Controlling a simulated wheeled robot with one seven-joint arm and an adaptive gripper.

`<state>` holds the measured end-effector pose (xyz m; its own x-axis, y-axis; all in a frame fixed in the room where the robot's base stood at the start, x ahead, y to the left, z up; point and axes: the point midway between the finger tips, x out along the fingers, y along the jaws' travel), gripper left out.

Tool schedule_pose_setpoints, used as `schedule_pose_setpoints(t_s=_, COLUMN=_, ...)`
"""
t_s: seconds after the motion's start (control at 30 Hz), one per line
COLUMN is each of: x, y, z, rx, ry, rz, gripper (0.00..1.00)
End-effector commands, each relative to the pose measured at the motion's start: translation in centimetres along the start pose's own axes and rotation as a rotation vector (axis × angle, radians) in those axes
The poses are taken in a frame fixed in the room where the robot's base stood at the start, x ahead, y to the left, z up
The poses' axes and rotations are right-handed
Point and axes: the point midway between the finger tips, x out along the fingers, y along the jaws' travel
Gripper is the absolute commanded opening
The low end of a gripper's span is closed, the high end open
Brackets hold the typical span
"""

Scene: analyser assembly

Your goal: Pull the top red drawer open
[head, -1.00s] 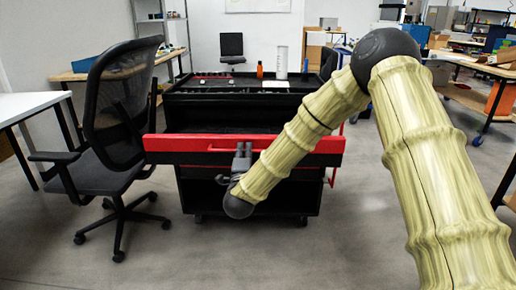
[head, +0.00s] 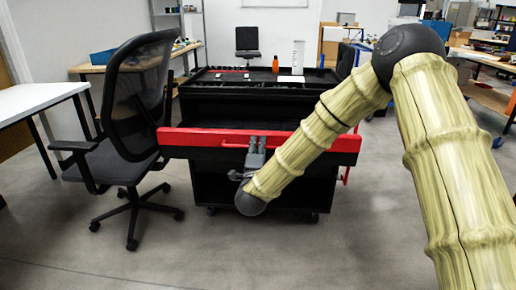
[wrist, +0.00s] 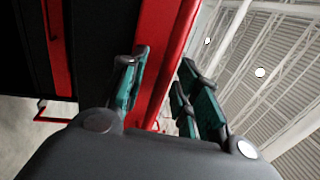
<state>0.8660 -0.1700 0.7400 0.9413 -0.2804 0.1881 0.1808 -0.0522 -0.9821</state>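The top red drawer (head: 190,137) has a wide red front and stands out toward me from the black cart (head: 210,108), with a dark space behind the front. A thin red handle (head: 232,146) runs along the front. My gripper (head: 257,145) is at the handle, near the middle of the front. In the wrist view my gripper (wrist: 160,85) has its teal-padded fingers apart, with red drawer parts (wrist: 160,60) between and beyond them. A light gap shows beside the right-hand fingers. Whether any finger touches the handle is unclear.
A black office chair (head: 130,110) stands close by the left end of the red front. A white table (head: 35,97) is at the far left. An orange bottle (head: 275,65) and a clear cylinder (head: 297,57) stand on the cart top. The floor (head: 290,255) in front is clear.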

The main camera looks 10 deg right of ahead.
Motion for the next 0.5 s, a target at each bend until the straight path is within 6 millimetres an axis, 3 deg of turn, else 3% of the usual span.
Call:
schedule_pose_setpoints(t_s=0.27, x=-1.8, y=0.1, z=0.0, rx=-0.001, ry=-0.001, rz=0.002, gripper=0.32)
schedule_pose_setpoints(t_s=0.5, x=-6.1, y=0.1, z=0.1, rx=0.0, ry=-0.002, rz=0.003, gripper=0.32)
